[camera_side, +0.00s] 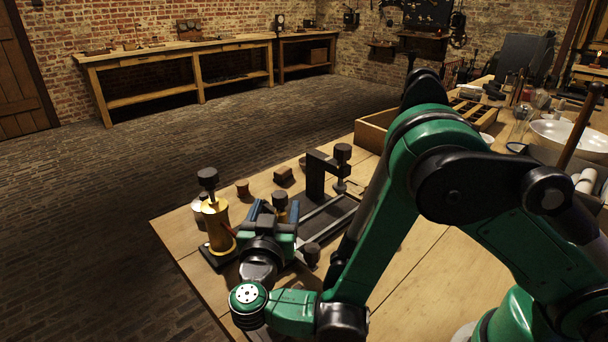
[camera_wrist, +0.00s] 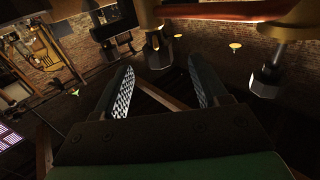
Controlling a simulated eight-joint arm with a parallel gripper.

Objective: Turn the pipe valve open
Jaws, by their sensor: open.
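My gripper (camera_side: 279,209) is low over the near left end of the bench, its two fingers apart. The fingers (camera_wrist: 160,84) also show apart in the wrist view, with no thing visibly held between them. A small brass fitting with a dark knob (camera_side: 280,198) shows between or just behind the fingers in the side view. I cannot tell whether they touch it. A taller brass cylinder (camera_side: 217,228) with a dark knob on top stands upright just left of my gripper. I cannot tell which brass piece is the pipe valve, or its setting. My gripper hides part of this area.
A dark upright frame with a knob (camera_side: 318,172) stands behind my gripper to the right. A wooden tray (camera_side: 374,136) and a white bowl (camera_side: 558,132) lie farther right. The bench's left edge is close.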

